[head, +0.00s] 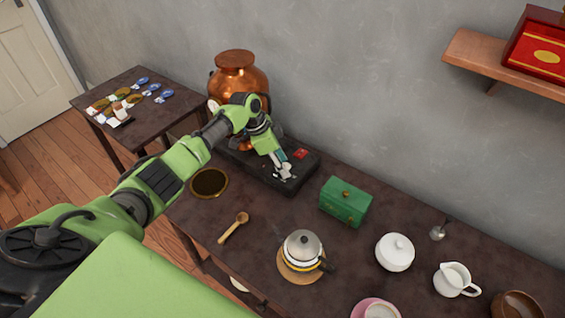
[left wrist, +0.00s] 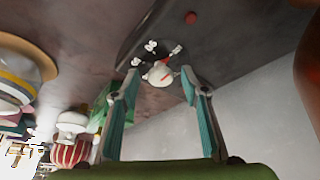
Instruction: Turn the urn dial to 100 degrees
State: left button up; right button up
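The copper urn (head: 236,80) stands at the back against the wall, partly hidden by my left arm. A dark base (head: 304,163) in front of it carries a white dial (head: 287,173) and a red patch (head: 300,153). My left gripper (head: 281,165) points down at the dial. In the left wrist view the fingers of my left gripper (left wrist: 159,85) are apart, and the white dial (left wrist: 158,76) shows between their tips, with small pale marks around it. I cannot tell whether the fingers touch it. The dial's angle is not readable. My right gripper is not in view.
A green box (head: 345,202) stands right of the base. A kettle (head: 302,246), a wooden spoon (head: 233,228), a round dark mat (head: 209,183), a white lidded pot (head: 395,252) and a jug (head: 455,279) are on the table. A side table (head: 135,100) holds small items.

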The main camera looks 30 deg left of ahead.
pick_arm(q)
jog(key=shift+r, duration=0.1)
jog(key=shift+r, duration=0.25)
jog(key=v, duration=1.1)
jog(key=shift+a+r, duration=0.15)
jog(key=shift+s, duration=0.1)
